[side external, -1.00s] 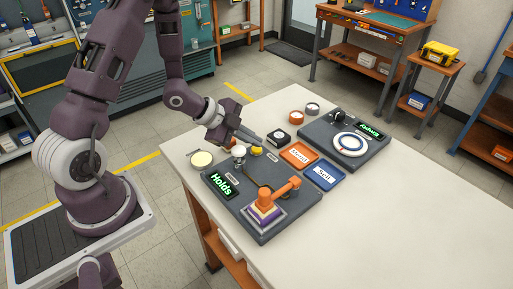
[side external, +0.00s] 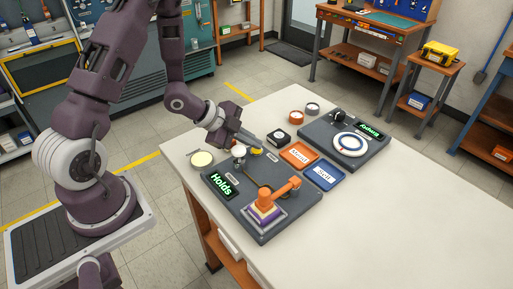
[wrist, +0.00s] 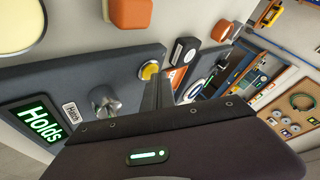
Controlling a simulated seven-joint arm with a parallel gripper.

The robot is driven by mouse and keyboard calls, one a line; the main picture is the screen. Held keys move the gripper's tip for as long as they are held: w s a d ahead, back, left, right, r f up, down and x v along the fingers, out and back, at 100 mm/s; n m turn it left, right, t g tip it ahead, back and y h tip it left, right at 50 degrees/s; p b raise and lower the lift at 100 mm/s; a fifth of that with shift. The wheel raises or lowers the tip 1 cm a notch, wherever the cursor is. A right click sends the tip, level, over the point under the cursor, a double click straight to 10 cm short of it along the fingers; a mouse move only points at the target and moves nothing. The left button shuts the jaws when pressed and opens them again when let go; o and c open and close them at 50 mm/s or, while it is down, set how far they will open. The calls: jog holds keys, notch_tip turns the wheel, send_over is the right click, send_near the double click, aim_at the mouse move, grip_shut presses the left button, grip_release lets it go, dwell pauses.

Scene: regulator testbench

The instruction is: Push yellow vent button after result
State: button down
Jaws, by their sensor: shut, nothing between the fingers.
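The yellow vent button (side external: 257,151) sits on the dark near test board (side external: 283,226), towards its back edge. It also shows in the wrist view (wrist: 149,71), beside my fingertips. My gripper (side external: 259,142) is shut and empty, with its narrow fingers pointing at the button's area. In the wrist view the fingers (wrist: 158,92) partly overlap the button's edge; I cannot tell whether they touch it. The near board's display (side external: 221,185) is lit green and reads "Holds". An orange lever fixture (side external: 268,200) stands on the same board.
A silver knob (wrist: 104,100) stands near my fingers. An orange tray (side external: 299,155) and a blue tray (side external: 324,175) lie right of the near board. A second board (side external: 368,159) with a round white dial (side external: 350,144) lies behind. The right of the table is clear.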

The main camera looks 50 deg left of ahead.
aim_at(253, 150)
dwell(0.4)
jog(key=shift+r, duration=0.85)
jog(key=shift+r, duration=0.1)
jog(key=shift+r, duration=2.45)
jog(key=s+a+r+n+y, duration=0.1)
jog(key=s+r+n+y, duration=0.25)
jog(key=r, duration=0.35)
jog(key=s+a+r+n+y, duration=0.2)
jog(key=r+n+y, duration=0.15)
jog(key=r, duration=0.25)
jog(key=s+d+r+n+g+h, duration=0.1)
jog(key=s+d+r+n, duration=0.1)
jog(key=s+d, duration=0.3)
jog(key=s+d+r+n+g+h, duration=0.1)
jog(key=s+d+n, duration=0.3)
jog(key=s, duration=0.9)
jog(key=shift+d+r+n+g+h, duration=0.4)
jog(key=shift+d+h, duration=0.05)
jog(key=shift+h, duration=0.15)
